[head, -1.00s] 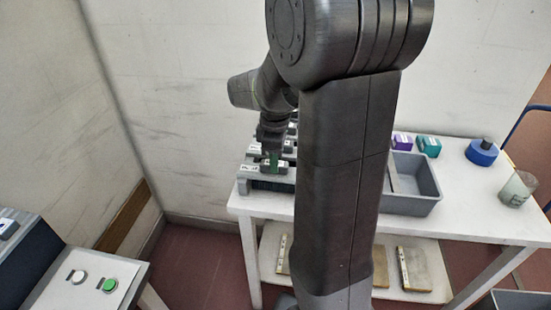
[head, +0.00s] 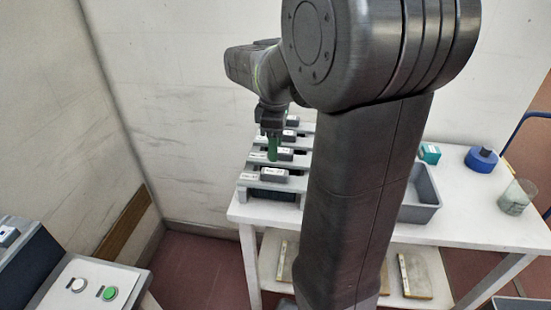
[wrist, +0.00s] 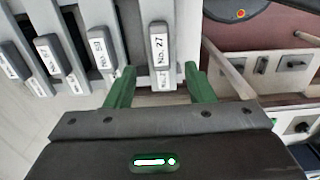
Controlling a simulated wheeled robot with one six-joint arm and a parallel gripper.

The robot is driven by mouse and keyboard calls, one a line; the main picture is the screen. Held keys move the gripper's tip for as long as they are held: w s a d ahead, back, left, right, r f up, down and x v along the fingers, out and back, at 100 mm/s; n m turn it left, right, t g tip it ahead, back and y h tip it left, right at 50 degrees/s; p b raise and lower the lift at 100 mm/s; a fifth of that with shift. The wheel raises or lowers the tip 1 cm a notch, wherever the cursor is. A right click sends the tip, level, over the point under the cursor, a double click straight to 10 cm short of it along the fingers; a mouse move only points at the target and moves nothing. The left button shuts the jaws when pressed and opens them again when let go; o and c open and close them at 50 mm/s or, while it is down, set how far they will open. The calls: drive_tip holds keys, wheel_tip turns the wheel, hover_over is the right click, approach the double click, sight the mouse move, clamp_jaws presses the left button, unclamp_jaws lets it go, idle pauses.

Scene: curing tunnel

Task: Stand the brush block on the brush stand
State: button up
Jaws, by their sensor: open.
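My gripper (head: 273,148) is above the front part of a grey stepped rack (head: 245,188) on the white table. In the wrist view its two green fingers (wrist: 158,72) are apart and empty, one on each side of a grey block labelled "No. 27" (wrist: 160,38). They appear to be above it, not closed on it. This front block (head: 274,174) rests on the rack in the head view. I cannot tell whether any of these blocks is the brush block, or whether the rack is the brush stand.
More grey labelled blocks (wrist: 100,45) lie on the rack. A grey bin (head: 420,213), a teal block (head: 430,153), a blue round container (head: 482,159) and a glass beaker (head: 515,196) stand to the right. A button panel (head: 92,290) is at lower left. My arm hides the table's middle.

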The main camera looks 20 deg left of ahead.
drive_tip(key=shift+r, duration=2.2)
